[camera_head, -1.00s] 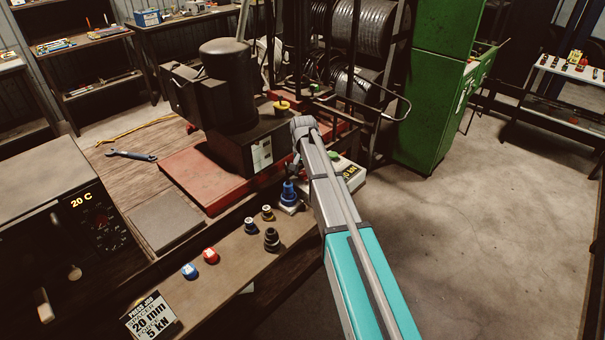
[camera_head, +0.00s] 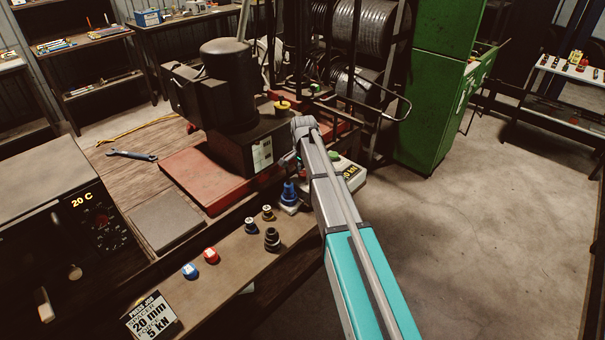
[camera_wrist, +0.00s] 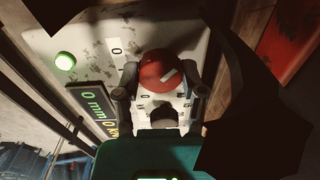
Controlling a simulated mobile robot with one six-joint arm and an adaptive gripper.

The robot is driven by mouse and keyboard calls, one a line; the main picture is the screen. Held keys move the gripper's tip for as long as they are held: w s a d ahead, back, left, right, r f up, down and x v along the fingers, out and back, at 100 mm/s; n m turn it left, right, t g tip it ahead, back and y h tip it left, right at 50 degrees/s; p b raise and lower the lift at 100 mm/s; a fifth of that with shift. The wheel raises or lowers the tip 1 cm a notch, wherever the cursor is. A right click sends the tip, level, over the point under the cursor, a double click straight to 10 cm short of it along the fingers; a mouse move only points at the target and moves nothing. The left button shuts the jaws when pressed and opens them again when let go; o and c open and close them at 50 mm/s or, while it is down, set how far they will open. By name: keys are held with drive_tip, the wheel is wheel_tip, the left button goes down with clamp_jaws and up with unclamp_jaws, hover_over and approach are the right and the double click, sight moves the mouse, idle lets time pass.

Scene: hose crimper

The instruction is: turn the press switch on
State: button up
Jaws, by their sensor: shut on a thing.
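The press switch looks like a round red knob (camera_wrist: 160,70) with a white bar, set on a worn white panel (camera_wrist: 95,35) in the wrist view. The bar lies at a slant. A "0" is printed on the panel to the knob's left. My gripper (camera_wrist: 163,84) has one finger on each side of the red knob and is shut on it. A dark knob (camera_wrist: 162,117) sits just below, between the fingers. In the head view my arm hides the red knob and most of my gripper; part of the white panel (camera_head: 347,165) shows beside the arm.
A green lamp (camera_wrist: 65,61) is lit beside a display (camera_wrist: 92,112) reading 0 mm. The press motor (camera_head: 228,85) stands on a red base (camera_head: 200,180). Blue and black-and-yellow fittings lie on the front ledge (camera_head: 228,262). A green cabinet (camera_head: 440,90) stands behind right.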

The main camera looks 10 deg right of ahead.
drive_tip(key=shift+s+d, duration=0.1)
drive_tip(key=shift+s, duration=0.1)
drive_tip(key=o, duration=1.2)
drive_tip(key=shift+w, duration=0.1)
drive_tip(key=shift+c, duration=0.2)
drive_tip(key=shift+w, duration=0.1)
